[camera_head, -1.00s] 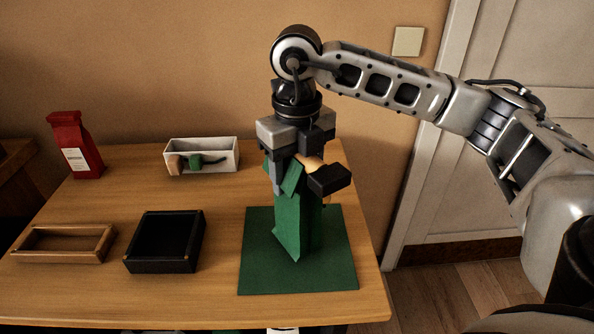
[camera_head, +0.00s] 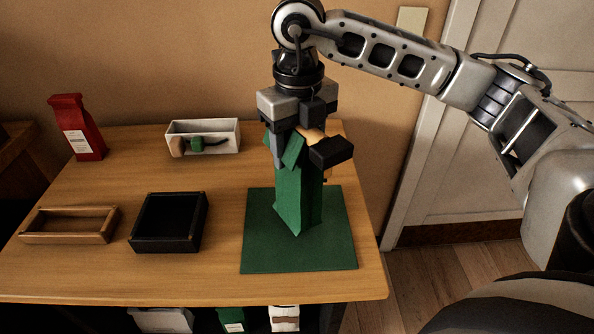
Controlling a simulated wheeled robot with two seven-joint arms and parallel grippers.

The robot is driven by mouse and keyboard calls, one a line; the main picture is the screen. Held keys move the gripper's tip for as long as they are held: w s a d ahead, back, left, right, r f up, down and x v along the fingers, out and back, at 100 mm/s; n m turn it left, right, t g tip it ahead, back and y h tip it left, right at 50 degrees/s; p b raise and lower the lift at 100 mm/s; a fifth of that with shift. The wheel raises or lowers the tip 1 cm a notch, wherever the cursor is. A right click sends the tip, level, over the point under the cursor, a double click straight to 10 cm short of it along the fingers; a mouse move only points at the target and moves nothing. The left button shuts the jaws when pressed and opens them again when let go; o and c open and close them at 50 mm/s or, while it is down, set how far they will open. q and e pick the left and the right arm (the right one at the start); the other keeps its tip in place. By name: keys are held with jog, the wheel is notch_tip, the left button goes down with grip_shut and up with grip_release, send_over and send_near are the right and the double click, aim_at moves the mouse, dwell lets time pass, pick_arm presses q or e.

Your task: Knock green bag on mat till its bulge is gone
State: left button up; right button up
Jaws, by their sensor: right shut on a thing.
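The green bag (camera_head: 297,201) stands upright over the dark green mat (camera_head: 270,256) at the right of the table. My right gripper (camera_head: 303,145) comes down from above and is shut on the top of the bag. A tan piece shows between the gripper's parts at the bag's top. I cannot tell whether the bag's bottom touches the mat or hangs just above it. The bag's front looks angular; its far side and any bulge there are hidden. My left gripper is not in view.
A red bag (camera_head: 77,128) stands at the table's back left. A white bin (camera_head: 226,129) with small items is at the back. A wooden tray (camera_head: 70,238) and a black tray (camera_head: 170,246) lie at the front left. More things show on a shelf below the table.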

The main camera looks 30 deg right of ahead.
notch_tip(320, 180, down, 3)
jog(key=b, duration=0.3)
jog(key=shift+f, duration=0.2)
jog(key=shift+r+p, duration=0.5)
jog(key=shift+r, duration=0.2)
jog(key=shift+r+p, duration=0.8)
jog(key=shift+r, duration=0.3)
